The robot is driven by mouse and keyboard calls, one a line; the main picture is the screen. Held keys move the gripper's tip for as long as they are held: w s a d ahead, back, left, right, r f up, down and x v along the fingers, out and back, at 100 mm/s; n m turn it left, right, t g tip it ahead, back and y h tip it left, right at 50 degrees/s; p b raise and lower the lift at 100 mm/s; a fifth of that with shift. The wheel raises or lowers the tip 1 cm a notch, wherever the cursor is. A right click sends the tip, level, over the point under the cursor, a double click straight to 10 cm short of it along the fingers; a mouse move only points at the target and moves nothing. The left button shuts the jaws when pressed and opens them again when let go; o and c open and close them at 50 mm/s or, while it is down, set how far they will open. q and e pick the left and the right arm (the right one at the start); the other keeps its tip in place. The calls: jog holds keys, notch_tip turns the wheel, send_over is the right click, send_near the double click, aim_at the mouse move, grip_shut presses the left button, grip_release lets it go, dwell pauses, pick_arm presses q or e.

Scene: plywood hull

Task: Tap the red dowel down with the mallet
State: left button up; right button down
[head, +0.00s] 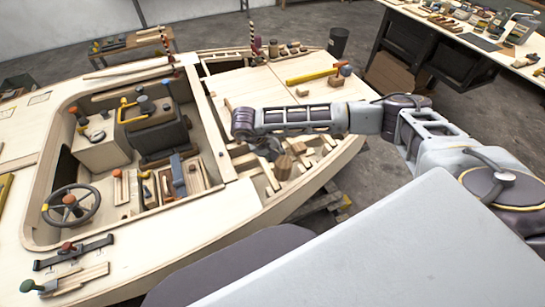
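My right arm reaches in from the right across the pale plywood hull (200,243). My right gripper (272,152) is dark and points down over the open slatted bay at the hull's near right side. A short wooden cylinder (284,168), which looks like the mallet's head, is right beside the fingertips. The fingers are small and dark here, so I cannot tell whether they are closed on the mallet's handle. I cannot make out the red dowel for certain; the gripper and wooden parts may hide it. My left gripper is out of view.
A cockpit with a steering wheel (71,206) and a dark seat (158,132) lies left of the bay. A yellow bar (312,74) lies on the deck behind my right arm. A workbench (455,45) with tools stands at the back right.

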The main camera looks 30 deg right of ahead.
jog(key=w+d+f+m+g+y+b, duration=0.25)
jog(key=w+d+m+g, duration=0.2)
jog(key=m, duration=0.35)
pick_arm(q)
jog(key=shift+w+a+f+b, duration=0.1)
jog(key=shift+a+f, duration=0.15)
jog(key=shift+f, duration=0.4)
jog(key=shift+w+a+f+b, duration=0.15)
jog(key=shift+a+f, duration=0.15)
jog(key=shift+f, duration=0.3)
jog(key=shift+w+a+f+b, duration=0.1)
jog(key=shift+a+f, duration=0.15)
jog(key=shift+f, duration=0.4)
pick_arm(e)
jog(key=w+a+r+m+t+y, duration=0.2)
jog(key=w+r+m+t+y, duration=0.1)
jog(key=m, duration=1.3)
jog(key=w+a+r+m+t+y, duration=0.2)
jog(key=w+r+m+t+y, duration=0.1)
jog(key=m, duration=1.4)
jog(key=shift+w+a+r+t+y, duration=0.2)
jog(key=shift+w+t+y, duration=0.65)
jog(key=shift+w, duration=1.05)
jog(key=shift+m, duration=0.3)
